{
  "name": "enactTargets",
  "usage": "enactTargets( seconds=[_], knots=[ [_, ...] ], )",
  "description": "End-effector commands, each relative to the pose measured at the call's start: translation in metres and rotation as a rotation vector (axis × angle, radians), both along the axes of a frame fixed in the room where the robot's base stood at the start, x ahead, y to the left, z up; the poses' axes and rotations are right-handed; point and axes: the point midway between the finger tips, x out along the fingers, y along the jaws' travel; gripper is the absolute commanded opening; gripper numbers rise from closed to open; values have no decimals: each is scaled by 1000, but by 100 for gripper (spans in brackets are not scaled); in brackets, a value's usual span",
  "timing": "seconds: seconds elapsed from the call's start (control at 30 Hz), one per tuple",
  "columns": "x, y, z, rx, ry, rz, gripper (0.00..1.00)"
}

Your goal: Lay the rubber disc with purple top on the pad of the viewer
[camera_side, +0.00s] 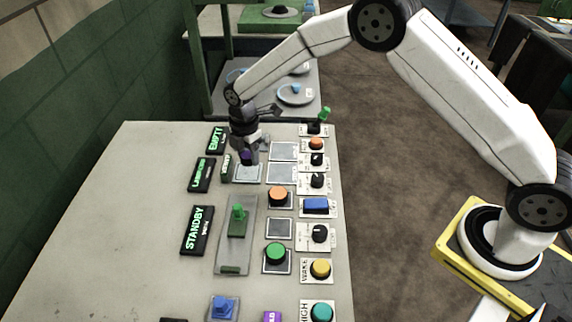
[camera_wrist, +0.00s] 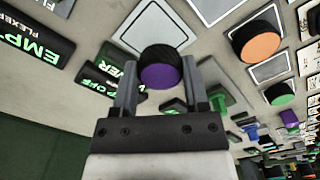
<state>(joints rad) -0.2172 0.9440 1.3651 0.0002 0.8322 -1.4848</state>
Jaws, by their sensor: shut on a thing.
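The rubber disc with a purple top (camera_wrist: 160,76) has a black side and sits between the two fingers of my gripper (camera_wrist: 164,90) in the wrist view. My gripper is shut on it. In the side view the disc (camera_side: 247,157) shows as a small purple patch under my gripper. A grey pad with a pale frame (camera_side: 249,175) lies just below it; in the wrist view the disc overlaps one edge of this pad (camera_wrist: 152,27). A small label beside it, partly hidden, ends in letters like "WER" (camera_wrist: 129,76). I cannot tell whether disc and pad touch.
An orange-topped disc (camera_side: 278,195) and a green-topped disc (camera_side: 277,252) sit on pads nearby. Bare pads (camera_side: 283,151) lie to the right. A green lever (camera_side: 238,220) stands in front. Knobs and a blue rocker (camera_side: 316,205) line the right edge. The panel's left side is clear.

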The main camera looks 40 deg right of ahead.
Motion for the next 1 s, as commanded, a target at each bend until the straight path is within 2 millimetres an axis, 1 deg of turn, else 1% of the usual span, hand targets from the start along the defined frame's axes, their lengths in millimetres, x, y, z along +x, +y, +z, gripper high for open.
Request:
enactTargets(
  seconds=[0.37,0.43,0.6,0.7,1.0],
  knots=[
    [4,1,-6,0,0,0,1],
    [7,1,-10,0,0,0,1],
    [7,1,-30,0,1,0,1],
    [7,1,-37,0,1,0,1],
    [7,1,-39,0,-1,0,1]
  ],
)
